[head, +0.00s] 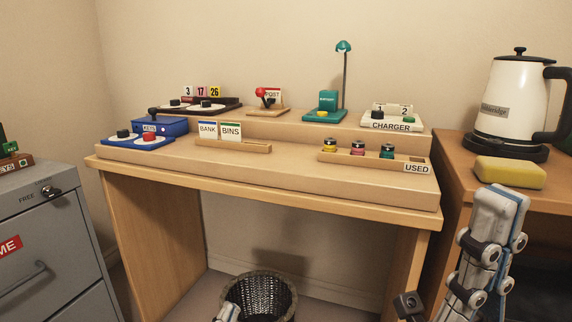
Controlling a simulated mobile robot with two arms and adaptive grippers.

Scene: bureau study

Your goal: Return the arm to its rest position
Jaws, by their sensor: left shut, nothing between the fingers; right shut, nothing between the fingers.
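My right gripper (503,196) stands at the lower right, in front of the side table with the kettle. Its fingers point up and are shut with nothing between them. Only the tip of my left gripper (228,312) shows at the bottom edge, in front of the waste basket; it is shut and empty. The rest of my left arm is out of view.
A wooden desk (300,192) holds a raised shelf with a charger (391,126), a teal lamp (344,47) and small button boxes. A yellow sponge (510,173) and kettle (512,100) are right; a grey cabinet (50,240) is left.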

